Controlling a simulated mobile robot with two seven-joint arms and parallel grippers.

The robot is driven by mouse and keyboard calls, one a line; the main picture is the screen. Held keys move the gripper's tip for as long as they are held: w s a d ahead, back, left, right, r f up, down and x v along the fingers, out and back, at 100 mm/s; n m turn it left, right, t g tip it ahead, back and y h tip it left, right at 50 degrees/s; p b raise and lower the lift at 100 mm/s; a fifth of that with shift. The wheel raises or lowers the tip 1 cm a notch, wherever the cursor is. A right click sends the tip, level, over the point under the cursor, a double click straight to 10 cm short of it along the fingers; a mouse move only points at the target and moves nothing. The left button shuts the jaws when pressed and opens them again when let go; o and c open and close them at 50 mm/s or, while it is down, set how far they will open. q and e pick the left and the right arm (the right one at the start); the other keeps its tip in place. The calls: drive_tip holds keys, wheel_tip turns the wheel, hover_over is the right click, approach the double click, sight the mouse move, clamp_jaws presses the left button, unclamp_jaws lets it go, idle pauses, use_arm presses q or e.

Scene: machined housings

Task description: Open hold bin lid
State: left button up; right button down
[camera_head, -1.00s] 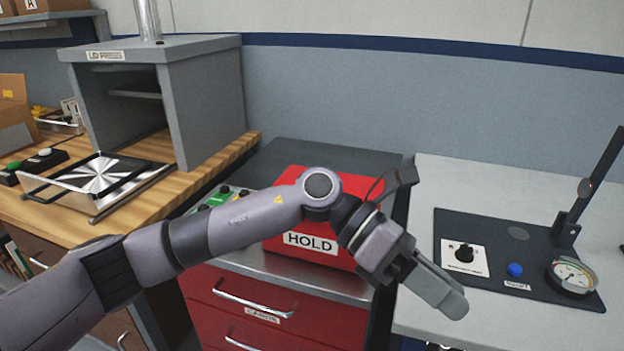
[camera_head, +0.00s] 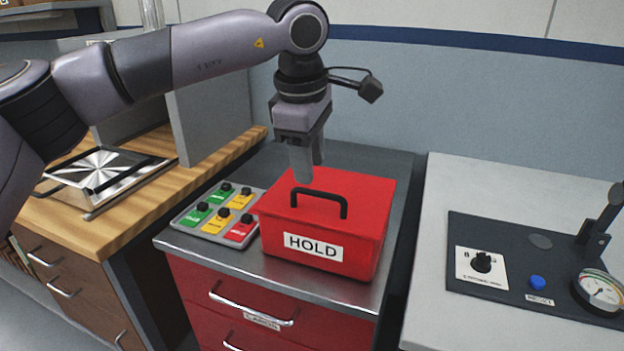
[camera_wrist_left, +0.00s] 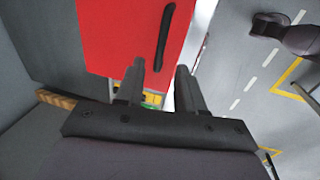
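The red hold bin (camera_head: 365,245) stands on the grey cabinet top with its front label "HOLD" facing me. Its red lid (camera_head: 365,190) lies closed, with a black bar handle (camera_head: 320,195) on top. The left wrist view also shows the red lid (camera_wrist_left: 115,30) and the black handle (camera_wrist_left: 164,38). My left gripper (camera_head: 310,172) points down over the lid, behind the handle in the head view. Its two fingers (camera_wrist_left: 160,72) are apart with nothing between them. I cannot tell exactly how high the fingertips are above the lid. My right gripper is not in view.
A grey tray (camera_head: 181,219) with green, yellow and red tags sits left of the bin. A wooden bench with a metal fixture (camera_head: 105,172) is farther left. A white table holds a dark panel (camera_head: 520,255) with a knob and gauge at right.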

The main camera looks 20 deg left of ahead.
sight(312, 193)
use_arm(q)
drive_tip(key=shift+w+f, duration=0.25)
drive_tip(key=shift+f, duration=0.9)
drive_tip(key=shift+w+f, duration=0.2)
drive_tip(key=shift+f, duration=0.9)
clamp_jaws()
drive_tip(key=shift+r, duration=0.1)
